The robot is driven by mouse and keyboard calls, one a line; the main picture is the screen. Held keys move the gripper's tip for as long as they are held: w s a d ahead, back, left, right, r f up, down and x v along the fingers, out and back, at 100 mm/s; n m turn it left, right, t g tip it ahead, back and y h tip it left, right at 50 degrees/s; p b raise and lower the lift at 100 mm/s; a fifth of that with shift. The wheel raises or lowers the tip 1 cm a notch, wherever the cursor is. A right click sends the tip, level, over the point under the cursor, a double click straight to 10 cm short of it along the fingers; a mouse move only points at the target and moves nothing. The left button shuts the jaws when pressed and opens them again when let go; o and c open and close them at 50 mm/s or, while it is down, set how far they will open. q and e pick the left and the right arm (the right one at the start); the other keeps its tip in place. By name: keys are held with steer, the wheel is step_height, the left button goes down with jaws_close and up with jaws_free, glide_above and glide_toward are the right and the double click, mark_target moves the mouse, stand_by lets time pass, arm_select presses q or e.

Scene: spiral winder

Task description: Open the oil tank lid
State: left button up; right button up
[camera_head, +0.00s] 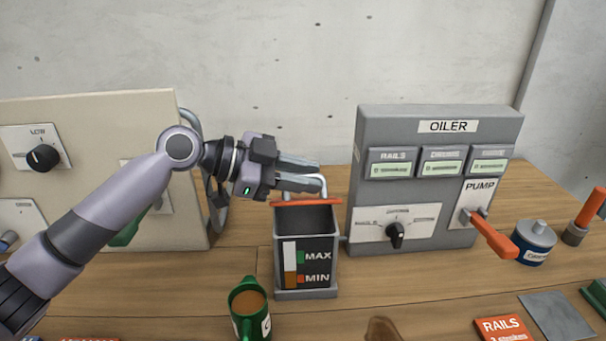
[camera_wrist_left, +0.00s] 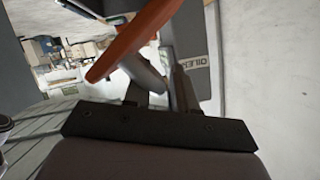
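The oil tank (camera_head: 279,262) is a grey box with MAX and MIN marks on its front, left of the OILER panel. Its orange lid (camera_head: 300,202) shows nearly edge-on, tilted up at the rear of the mouth, and the dark inside is visible below it. A light grey bent handle (camera_head: 323,184) rises behind the lid. My left gripper (camera_head: 318,175) is just above the lid, beside the handle, with its fingers apart. In the left wrist view the orange lid (camera_wrist_left: 130,42) crosses close ahead, and a grey bar (camera_wrist_left: 146,74) passes by the fingers. My right gripper is out of view.
The OILER panel (camera_head: 437,119), with dial and orange pump lever (camera_head: 490,236), stands close right of the tank. A green mug (camera_head: 247,322) stands in front. A beige panel (camera_head: 100,110) is at left.

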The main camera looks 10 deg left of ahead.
arm_select(q)
steer(key=shift+a, duration=0.1)
steer(key=b+v, duration=0.1)
steer(key=v, duration=0.6)
steer(key=shift+b, duration=0.35)
